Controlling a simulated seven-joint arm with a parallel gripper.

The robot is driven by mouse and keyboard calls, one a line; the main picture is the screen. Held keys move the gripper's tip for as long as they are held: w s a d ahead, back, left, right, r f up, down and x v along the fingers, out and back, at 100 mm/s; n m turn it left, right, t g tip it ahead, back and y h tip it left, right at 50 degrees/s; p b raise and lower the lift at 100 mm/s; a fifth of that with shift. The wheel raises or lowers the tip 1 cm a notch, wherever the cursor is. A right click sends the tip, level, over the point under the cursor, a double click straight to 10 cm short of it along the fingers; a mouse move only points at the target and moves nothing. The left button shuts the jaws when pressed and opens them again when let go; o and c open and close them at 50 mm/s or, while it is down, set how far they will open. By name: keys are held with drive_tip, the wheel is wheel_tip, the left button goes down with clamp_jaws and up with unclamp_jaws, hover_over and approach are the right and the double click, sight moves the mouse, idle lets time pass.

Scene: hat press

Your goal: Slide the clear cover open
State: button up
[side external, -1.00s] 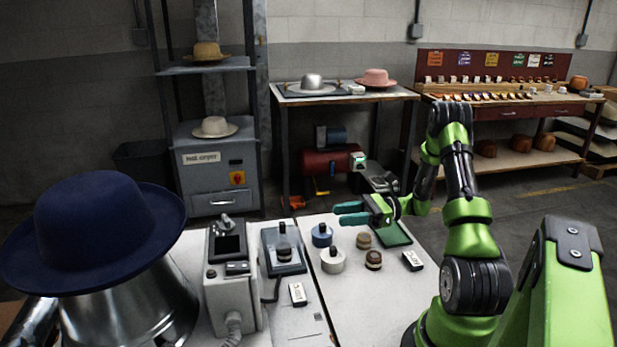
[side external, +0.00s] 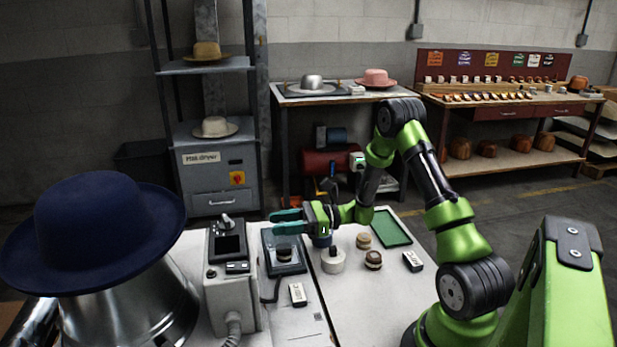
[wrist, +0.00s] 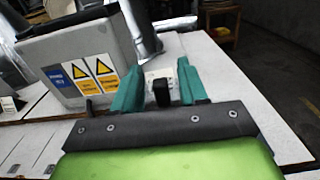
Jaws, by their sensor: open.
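My gripper (side external: 288,222) has teal fingers, apart and pointing left, above the far part of the dark tray (side external: 291,268). It also shows in the wrist view (wrist: 158,85), with a small dark upright post (wrist: 161,92) seen between the fingers. The fingers hold nothing that I can see. The grey control box (side external: 231,295) stands left of the tray, with a dark panel (side external: 229,245) and a small knob on top. Its side with warning labels (wrist: 88,75) shows in the wrist view. I cannot clearly make out the clear cover.
A navy hat (side external: 95,230) sits on a metal form at left. A white round pot (side external: 333,262), brown discs (side external: 373,260) and a green mat (side external: 391,228) lie right of the tray. A small pale block (side external: 298,294) lies in front. The table's front right is mostly clear.

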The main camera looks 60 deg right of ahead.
drive_tip(key=shift+w+a, duration=0.1)
drive_tip(key=shift+c, duration=0.4)
clamp_jaws()
drive_tip(key=w+d, duration=0.6)
drive_tip(key=shift+d+f, duration=0.1)
drive_tip(key=shift+o, duration=0.4)
unclamp_jaws()
